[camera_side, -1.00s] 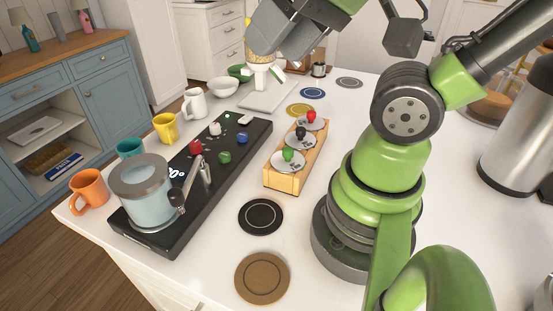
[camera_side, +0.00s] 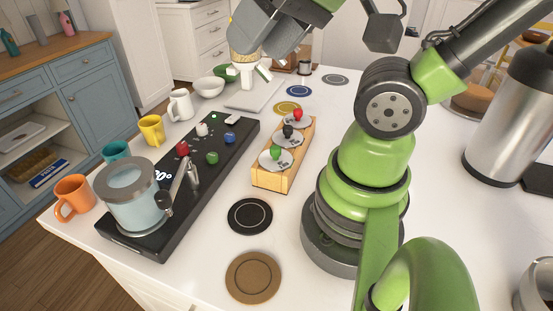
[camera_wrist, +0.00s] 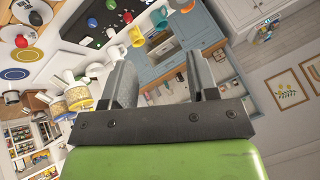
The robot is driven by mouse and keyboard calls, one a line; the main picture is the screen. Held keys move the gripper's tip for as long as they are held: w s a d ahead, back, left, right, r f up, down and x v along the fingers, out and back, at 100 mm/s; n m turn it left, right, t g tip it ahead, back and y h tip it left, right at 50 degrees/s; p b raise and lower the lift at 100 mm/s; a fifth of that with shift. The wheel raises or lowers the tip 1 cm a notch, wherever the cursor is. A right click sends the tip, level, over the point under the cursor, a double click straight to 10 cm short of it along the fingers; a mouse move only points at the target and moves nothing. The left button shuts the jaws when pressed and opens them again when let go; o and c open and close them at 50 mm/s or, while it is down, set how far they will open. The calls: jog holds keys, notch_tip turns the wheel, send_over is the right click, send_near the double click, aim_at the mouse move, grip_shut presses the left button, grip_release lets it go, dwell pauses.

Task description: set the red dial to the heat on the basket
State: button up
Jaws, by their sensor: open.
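A wooden block (camera_side: 268,177) bears a row of pale round plates with knobs: red dial (camera_side: 298,114) at the far end, black in the middle, green nearest. A black panel (camera_side: 175,222) left of it has a lit readout and its own red knob (camera_side: 182,149), with white, green and blue knobs. Which way the red dial points is too small to read. A yellow-patterned, basket-like container (camera_side: 241,46) stands behind my gripper (camera_side: 265,50), partly hidden; similar patterned containers show in the wrist view (camera_wrist: 78,98). My gripper is open and empty, raised well above the counter, its jaws apart (camera_wrist: 160,75).
A glass pot (camera_side: 132,200) with a metal handle sits on the panel's near end. Several mugs (camera_side: 72,197) line its left side. Black (camera_side: 250,216) and brown (camera_side: 252,277) coasters lie in front. A steel urn (camera_side: 510,125) stands at right.

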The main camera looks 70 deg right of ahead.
jog(key=n+g+h, duration=0.1)
jog(key=g+h, duration=0.1)
jog(key=g, duration=0.5)
send_over(182, 144)
notch_tip(182, 144, down, 17)
notch_tip(182, 144, down, 10)
jog(key=shift+r, duration=0.2)
jog(key=c, duration=0.9)
